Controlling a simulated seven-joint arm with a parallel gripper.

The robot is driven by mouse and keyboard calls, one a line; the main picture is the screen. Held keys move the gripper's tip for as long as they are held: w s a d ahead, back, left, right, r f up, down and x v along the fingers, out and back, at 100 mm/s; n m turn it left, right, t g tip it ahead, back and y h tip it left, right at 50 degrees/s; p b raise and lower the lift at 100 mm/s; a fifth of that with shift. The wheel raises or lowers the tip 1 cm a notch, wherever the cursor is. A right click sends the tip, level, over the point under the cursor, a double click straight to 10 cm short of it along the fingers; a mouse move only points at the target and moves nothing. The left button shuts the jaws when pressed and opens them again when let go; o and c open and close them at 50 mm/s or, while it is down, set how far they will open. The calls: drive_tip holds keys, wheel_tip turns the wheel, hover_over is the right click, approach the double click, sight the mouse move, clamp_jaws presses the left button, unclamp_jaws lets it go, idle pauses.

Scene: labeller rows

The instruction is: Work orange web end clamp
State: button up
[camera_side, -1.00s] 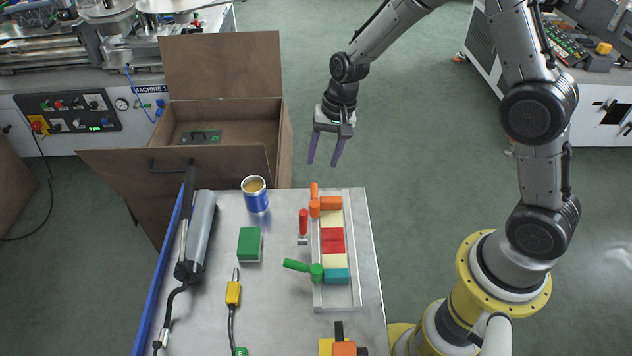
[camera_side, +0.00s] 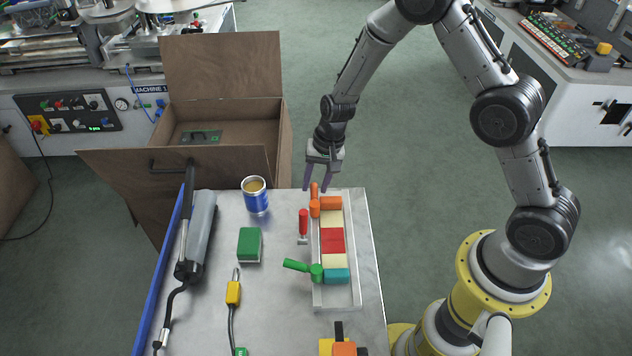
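The orange web end clamp (camera_side: 315,209) stands at the far left corner of a metal tray (camera_side: 350,293) on the table. Its orange handle points away from the camera, toward the far table edge. My gripper (camera_side: 317,188) is open, fingers pointing down, with the clamp's handle showing between or just behind its fingertips. I cannot tell whether they touch it. A green clamp (camera_side: 316,272) sits at the near left of the tray, its handle pointing left. Orange, cream, red and teal blocks lie in a row in the tray.
A red-handled tool (camera_side: 303,222) stands close left of the tray. A blue can (camera_side: 255,196), green block (camera_side: 249,244), yellow connector (camera_side: 233,293) and grey roller (camera_side: 199,233) lie further left. An open cardboard box (camera_side: 222,75) stands behind. An orange and yellow device (camera_side: 343,347) is at the front.

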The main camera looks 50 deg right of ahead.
clamp_jaws()
idle(1.2)
